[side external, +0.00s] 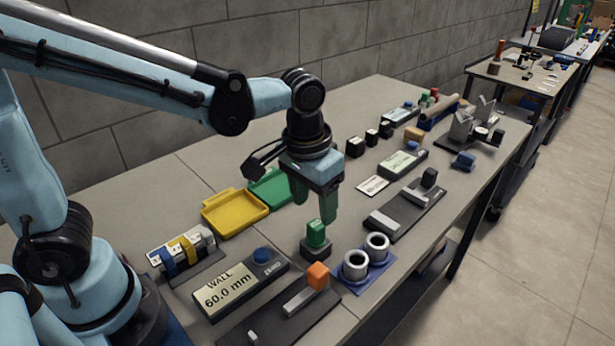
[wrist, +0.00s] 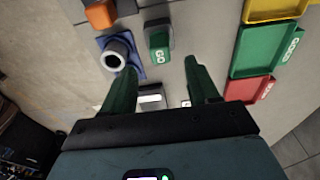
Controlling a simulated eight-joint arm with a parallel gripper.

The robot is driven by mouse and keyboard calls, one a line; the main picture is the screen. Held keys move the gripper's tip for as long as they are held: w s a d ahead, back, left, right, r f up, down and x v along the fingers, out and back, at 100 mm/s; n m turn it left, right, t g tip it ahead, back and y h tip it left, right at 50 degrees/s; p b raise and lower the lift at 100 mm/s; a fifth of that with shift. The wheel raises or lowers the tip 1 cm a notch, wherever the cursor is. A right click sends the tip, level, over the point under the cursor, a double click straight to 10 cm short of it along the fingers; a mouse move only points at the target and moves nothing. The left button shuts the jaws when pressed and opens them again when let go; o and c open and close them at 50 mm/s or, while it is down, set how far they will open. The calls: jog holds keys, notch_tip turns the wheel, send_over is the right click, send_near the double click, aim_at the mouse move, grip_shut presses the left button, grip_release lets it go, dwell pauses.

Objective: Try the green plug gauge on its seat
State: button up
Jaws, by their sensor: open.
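The green plug gauge (side external: 316,234) stands upright in a dark block (side external: 316,251) near the table's front edge. In the wrist view the gauge (wrist: 159,41) shows a white "GO" on its green face. My gripper (side external: 314,211) is open and empty, with its green fingers pointing down above the gauge and apart from it. In the wrist view the gauge lies just beyond the gap between the fingertips (wrist: 160,67). Two grey rings (side external: 355,265) stand on a blue plate (side external: 385,272) right of the gauge. I cannot tell which part is the seat.
A fixture with an orange block (side external: 318,275) lies in front of the gauge. A "WALL 60.0 mm" display (side external: 229,290) lies to the left. Yellow (side external: 235,212) and green (side external: 268,190) trays stand behind. A dark rail fixture (side external: 405,209) lies to the right.

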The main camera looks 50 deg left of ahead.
aim_at(316, 223)
jog(key=shift+w+f, duration=0.2)
jog(key=shift+f, duration=1.4)
jog(key=shift+w+f, duration=0.2)
jog(key=shift+f, duration=1.4)
grip_shut()
jog(key=shift+r, duration=3.05)
jog(key=w+d+r, duration=0.1)
jog(key=d+r, duration=0.3)
jog(key=d, duration=0.4)
jog(key=shift+w+d+r, duration=0.25)
jog(key=shift+d, duration=0.05)
